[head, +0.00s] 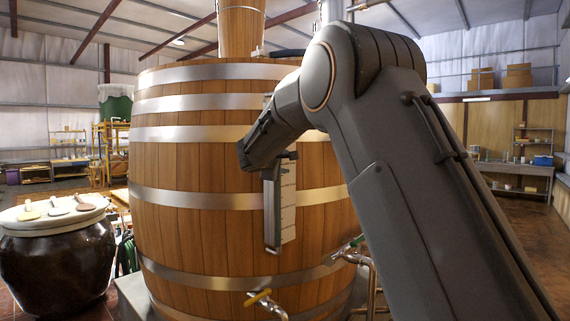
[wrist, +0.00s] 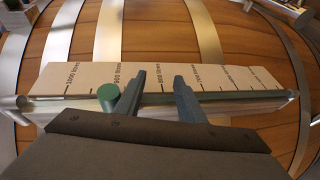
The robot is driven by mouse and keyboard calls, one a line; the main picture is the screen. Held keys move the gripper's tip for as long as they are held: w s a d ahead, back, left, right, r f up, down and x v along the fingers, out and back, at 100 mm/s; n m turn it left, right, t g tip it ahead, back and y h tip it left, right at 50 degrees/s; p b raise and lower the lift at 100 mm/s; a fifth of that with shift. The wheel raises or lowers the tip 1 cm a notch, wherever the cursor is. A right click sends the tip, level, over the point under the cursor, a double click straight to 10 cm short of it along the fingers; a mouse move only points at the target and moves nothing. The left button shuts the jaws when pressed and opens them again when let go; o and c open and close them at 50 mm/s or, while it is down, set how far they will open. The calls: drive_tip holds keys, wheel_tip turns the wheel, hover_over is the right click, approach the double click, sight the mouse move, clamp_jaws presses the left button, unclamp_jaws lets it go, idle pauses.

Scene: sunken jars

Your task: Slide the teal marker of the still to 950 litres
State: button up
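The still is a large wooden barrel (head: 200,170) with metal bands. An upright white scale (head: 289,205) is fixed to its front, partly hidden behind my arm in the head view. In the wrist view the scale (wrist: 230,78) lies sideways, with 1000 litres at the left and lower values to the right. The teal marker (wrist: 108,92) is a round knob on the rail, near the 900 litres label. My gripper (wrist: 160,85) is open and empty, its fingers over the scale around 800 litres. The marker is just left of the left finger, outside the gap; I cannot tell whether they touch.
A metal rail (wrist: 245,95) runs along the scale. Below it in the head view are a tap with a yellow handle (head: 258,298) and a pipe with a green handle (head: 356,242). A dark jar (head: 60,265) with a pale lid stands at the left.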

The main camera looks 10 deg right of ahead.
drive_tip(key=b+v, duration=0.2)
drive_tip(key=v, duration=0.5)
drive_tip(key=shift+s+a+b, duration=0.25)
drive_tip(key=shift+s+b, duration=0.1)
drive_tip(key=shift+b, duration=0.05)
